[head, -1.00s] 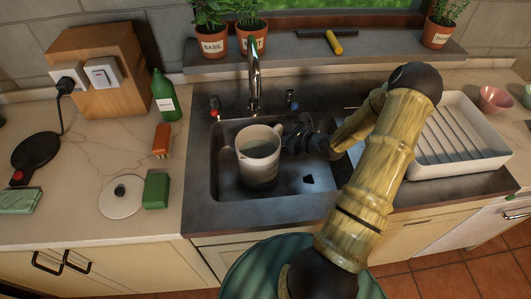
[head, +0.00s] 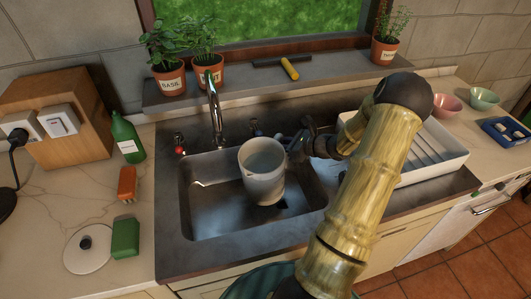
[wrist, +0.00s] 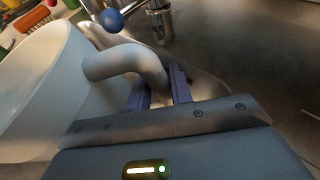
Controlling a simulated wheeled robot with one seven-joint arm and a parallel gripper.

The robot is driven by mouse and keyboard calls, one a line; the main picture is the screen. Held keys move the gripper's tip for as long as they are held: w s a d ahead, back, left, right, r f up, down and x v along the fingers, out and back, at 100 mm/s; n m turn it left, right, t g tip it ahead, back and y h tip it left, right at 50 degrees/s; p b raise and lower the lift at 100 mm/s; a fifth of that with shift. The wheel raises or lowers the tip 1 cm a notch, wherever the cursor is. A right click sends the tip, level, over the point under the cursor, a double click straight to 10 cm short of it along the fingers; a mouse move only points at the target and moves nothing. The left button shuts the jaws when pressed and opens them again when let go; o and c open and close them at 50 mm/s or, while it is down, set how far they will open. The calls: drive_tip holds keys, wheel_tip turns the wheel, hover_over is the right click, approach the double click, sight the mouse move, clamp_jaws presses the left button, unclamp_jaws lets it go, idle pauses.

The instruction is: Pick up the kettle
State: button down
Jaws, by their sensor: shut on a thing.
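The kettle (head: 262,172) is a pale, open-topped jug with a spout, upright over the sink basin (head: 215,215). It appears raised off the basin floor. My gripper (head: 298,150) is at its right side, shut on its handle. In the wrist view the kettle (wrist: 38,90) fills the left side, and its curved handle (wrist: 125,62) runs to between the two purple fingers of my gripper (wrist: 160,88). The handle's far end is hidden by the fingers. A round pale lid with a dark knob (head: 88,250) lies on the left counter.
The tap (head: 215,105) stands close behind the kettle, with a blue-topped knob (wrist: 111,20) near my gripper. A white dish rack (head: 430,160) is right of the sink. A green bottle (head: 127,138), orange brush (head: 127,183) and green block (head: 125,237) stand left.

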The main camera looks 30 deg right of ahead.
drive_tip(key=shift+s+d+r, duration=0.15)
drive_tip(key=shift+d+r, duration=0.3)
drive_tip(key=shift+d, duration=0.2)
drive_tip(key=shift+s+d+r, duration=0.15)
drive_tip(key=shift+d+r, duration=0.3)
drive_tip(key=shift+d, duration=0.2)
